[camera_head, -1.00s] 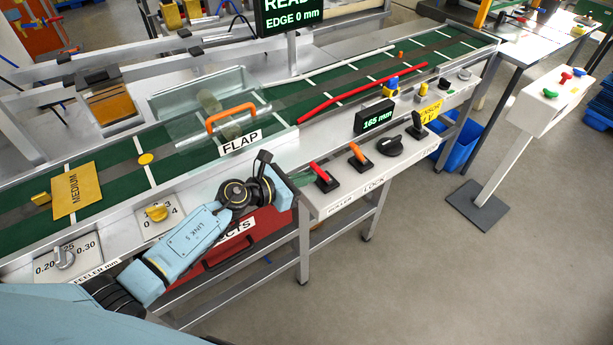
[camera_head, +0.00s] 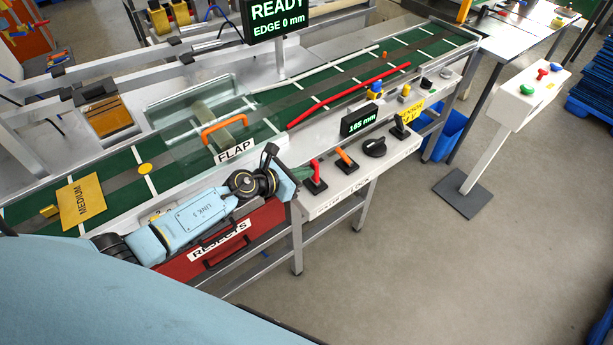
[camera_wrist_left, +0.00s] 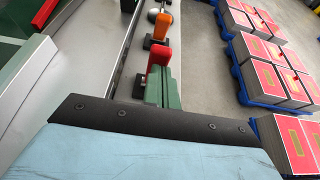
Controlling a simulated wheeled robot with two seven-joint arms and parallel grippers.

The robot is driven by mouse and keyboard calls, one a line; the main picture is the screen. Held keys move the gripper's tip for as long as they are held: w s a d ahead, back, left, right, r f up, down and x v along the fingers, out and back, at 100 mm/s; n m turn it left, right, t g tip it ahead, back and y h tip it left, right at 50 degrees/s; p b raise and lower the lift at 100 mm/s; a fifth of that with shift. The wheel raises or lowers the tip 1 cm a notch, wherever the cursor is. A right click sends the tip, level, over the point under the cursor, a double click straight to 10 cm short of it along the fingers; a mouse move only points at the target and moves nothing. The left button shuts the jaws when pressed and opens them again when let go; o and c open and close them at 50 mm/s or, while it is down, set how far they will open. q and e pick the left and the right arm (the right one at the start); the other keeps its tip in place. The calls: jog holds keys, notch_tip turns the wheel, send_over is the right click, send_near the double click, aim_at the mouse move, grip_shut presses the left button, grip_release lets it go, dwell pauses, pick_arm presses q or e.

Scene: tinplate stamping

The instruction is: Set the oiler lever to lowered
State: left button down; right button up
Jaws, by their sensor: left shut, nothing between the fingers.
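A red-handled lever (camera_head: 315,171) stands on a black base on the bench's front ledge, tilted. Beside it are an orange-handled lever (camera_head: 344,157) and a black knob (camera_head: 374,147). The small label under the red lever is too blurred to read surely as the oiler's. My left gripper (camera_head: 299,174) is shut and empty, just left of the red lever. In the left wrist view its green fingers (camera_wrist_left: 164,88) are together, right at the red lever (camera_wrist_left: 160,60), with the orange lever (camera_wrist_left: 163,24) beyond; contact cannot be told. My right gripper is not in view.
The green conveyor (camera_head: 122,172) runs behind the ledge, with a clear flap box and orange handle (camera_head: 225,129). A red rejects bin (camera_head: 250,230) lies under my left arm. A white pedestal box (camera_head: 530,95) stands right; floor between is clear.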

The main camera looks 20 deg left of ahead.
pick_arm(q)
jog(key=shift+w+d+r, duration=0.2)
jog(key=shift+w+r, duration=0.05)
jog(key=shift+w, duration=0.2)
jog(key=shift+w+d+r, duration=0.2)
jog(key=shift+w+r, duration=0.05)
jog(key=shift+w, duration=0.2)
jog(key=shift+w+d, duration=0.4)
jog(key=shift+w, duration=0.25)
jog(key=shift+w+d, duration=0.4)
jog(key=shift+w, duration=0.25)
jog(key=shift+r, duration=0.1)
jog(key=shift+w+d+r, duration=0.1)
jog(key=shift+r, duration=0.05)
jog(key=shift+s+a+r+p, duration=0.25)
jog(key=shift+s+r+p, duration=0.15)
jog(key=shift+p, duration=0.25)
jog(key=r+p+v, duration=0.1)
jog(key=p+v, duration=0.1)
jog(key=v, duration=0.2)
notch_tip(320, 180, up, 8)
jog(key=p, duration=0.3)
send_over(316, 162)
jog(key=s+a, duration=0.3)
jog(key=s, duration=0.1)
jog(key=shift+s+d, duration=0.2)
